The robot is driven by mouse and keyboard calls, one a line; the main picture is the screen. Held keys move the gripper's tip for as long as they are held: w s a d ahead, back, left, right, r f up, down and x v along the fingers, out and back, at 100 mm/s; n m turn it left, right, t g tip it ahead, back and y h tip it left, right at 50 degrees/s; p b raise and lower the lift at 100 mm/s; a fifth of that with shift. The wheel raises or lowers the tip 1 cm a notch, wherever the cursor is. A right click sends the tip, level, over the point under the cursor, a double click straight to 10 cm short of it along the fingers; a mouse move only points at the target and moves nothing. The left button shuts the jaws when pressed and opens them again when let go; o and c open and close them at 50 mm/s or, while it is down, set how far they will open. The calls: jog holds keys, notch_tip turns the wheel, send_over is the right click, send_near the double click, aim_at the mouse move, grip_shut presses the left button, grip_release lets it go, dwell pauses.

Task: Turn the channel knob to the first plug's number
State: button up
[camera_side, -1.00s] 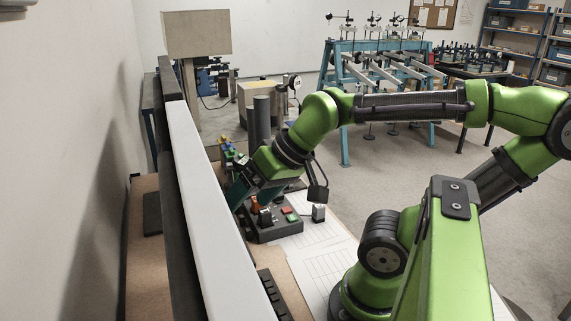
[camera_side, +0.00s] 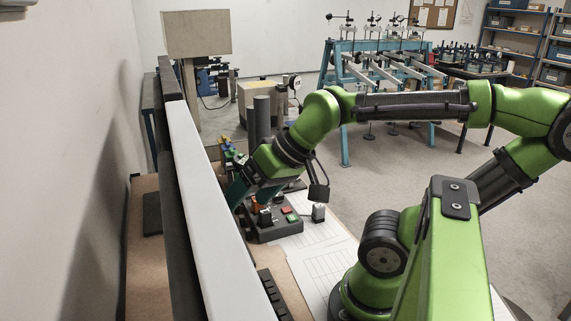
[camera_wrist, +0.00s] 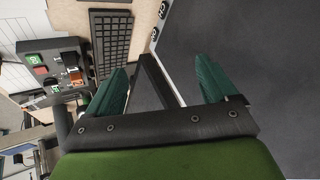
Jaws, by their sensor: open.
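A dark control box (camera_side: 278,226) with red and green parts sits on the bench below my gripper. I cannot single out the channel knob or read a plug's number.
A black keyboard (camera_wrist: 111,42) lies to the right of the box in the wrist view. The long white-topped barrier (camera_side: 215,200) runs along the left of the bench. Small coloured items (camera_side: 228,150) stand behind my gripper. White sheets (camera_side: 322,255) lie in front of the box.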

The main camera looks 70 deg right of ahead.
jog(key=shift+f, duration=0.15)
jog(key=shift+c, duration=1.1)
jog(key=w+d, duration=0.1)
jog(key=w+d+f+m+g, duration=0.1)
jog(key=w+d+f+m, duration=0.1)
jog(key=d, duration=0.1)
jog(key=shift+w+d+f+g, duration=0.1)
jog(key=shift+w+g, duration=0.3)
jog(key=c, duration=0.6)
jog(key=m+g+h, duration=0.2)
jog(key=m+g, duration=0.3)
jog(key=m, duration=1.6)
send_over(278, 198)
jog(key=f, duration=1.7)
jog(key=shift+w+d+f, duration=0.15)
jog(key=shift+d, duration=0.2)
grip_shut()
